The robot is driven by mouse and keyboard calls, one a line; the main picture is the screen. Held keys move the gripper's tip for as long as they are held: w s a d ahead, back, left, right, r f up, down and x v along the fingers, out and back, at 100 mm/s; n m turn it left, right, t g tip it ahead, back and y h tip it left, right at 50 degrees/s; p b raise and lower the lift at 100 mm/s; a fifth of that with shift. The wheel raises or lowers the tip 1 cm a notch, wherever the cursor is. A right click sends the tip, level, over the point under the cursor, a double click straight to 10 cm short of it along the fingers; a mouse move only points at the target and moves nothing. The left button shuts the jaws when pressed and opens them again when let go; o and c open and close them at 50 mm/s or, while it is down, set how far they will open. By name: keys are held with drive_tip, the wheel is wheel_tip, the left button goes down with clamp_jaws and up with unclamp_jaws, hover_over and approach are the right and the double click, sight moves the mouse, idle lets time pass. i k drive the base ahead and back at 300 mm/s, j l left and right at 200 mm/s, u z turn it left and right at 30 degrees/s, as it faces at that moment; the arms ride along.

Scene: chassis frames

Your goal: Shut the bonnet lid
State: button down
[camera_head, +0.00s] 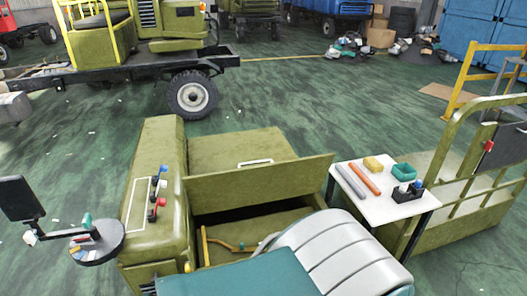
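An olive-green panel (262,181), which looks like the bonnet lid, stands raised and tilted across the middle of the olive vehicle body (155,215). A dark opening (235,213) shows below its lower edge. Behind it lies a flat olive surface (225,148) with a white handle (255,162). I cannot tell whether this flat surface is joined to the raised panel. My gripper is not in view.
A grey ribbed seat (335,250) and a teal surface (240,276) fill the front. A white side table (378,207) with tools and small boxes stands right. A round tray (98,246) is at left.

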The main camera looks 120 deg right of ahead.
sight(239, 187)
drive_tip(key=k+u, duration=0.3)
drive_tip(key=k+j+u, duration=0.15)
drive_tip(key=k+u, duration=0.2)
drive_tip(key=k+l+z, duration=0.1)
drive_tip(key=k+z, duration=0.15)
drive_tip(key=z, duration=0.7)
drive_tip(key=l+z, duration=0.15)
drive_tip(key=z, duration=0.9)
drive_tip(key=l+z, duration=0.15)
drive_tip(key=z, duration=0.9)
drive_tip(key=l+z, duration=0.1)
drive_tip(key=z, duration=0.4)
drive_tip(key=i+z, duration=0.1)
drive_tip(key=z, duration=0.95)
